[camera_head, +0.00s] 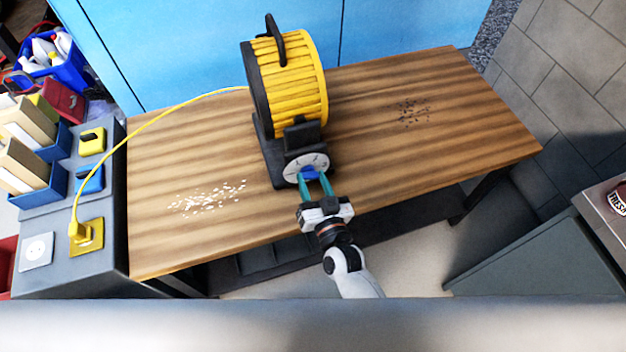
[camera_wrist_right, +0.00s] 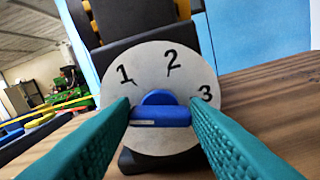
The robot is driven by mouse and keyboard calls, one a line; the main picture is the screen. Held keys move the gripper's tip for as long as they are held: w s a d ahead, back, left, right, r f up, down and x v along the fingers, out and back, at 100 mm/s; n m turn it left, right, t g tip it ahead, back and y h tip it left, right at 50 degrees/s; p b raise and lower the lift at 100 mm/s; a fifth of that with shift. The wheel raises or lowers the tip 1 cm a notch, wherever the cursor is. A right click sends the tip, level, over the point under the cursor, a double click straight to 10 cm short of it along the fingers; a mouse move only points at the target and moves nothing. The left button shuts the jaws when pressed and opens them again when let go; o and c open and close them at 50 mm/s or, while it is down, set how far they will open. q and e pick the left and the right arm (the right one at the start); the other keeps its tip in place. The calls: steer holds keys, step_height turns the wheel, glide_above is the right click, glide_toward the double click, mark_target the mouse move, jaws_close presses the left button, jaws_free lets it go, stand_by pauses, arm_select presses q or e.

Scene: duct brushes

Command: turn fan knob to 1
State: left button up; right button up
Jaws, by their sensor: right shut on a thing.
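The yellow drum fan (camera_head: 290,85) with a black base and handle stands on the wooden table. Its round white dial (camera_head: 306,166) is on the front of the base; the wrist view shows the dial face (camera_wrist_right: 160,68) with 1 at upper left, 2 at top and 3 at right. The blue knob (camera_wrist_right: 160,112) sits at the dial's centre, its bar lying about level; which number it points to is unclear. My right gripper (camera_head: 315,186) has its teal fingers on both sides of the knob (camera_head: 309,174), shut on it. My left gripper is not in view.
The table (camera_head: 380,150) holds white bits (camera_head: 207,198) at left and dark bits (camera_head: 411,113) at right. A yellow cord (camera_head: 140,131) runs from the fan to a yellow socket (camera_head: 87,237) on the grey side unit. A blue cabinet stands behind.

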steer(key=m, duration=0.3)
steer(key=shift+d+m, duration=0.1)
steer(key=shift+m, duration=0.3)
steer(key=m, duration=0.4)
steer(key=shift+f+m, duration=0.15)
steer(key=shift+m, duration=0.15)
steer(key=o, duration=1)
steer(key=v, duration=1.2)
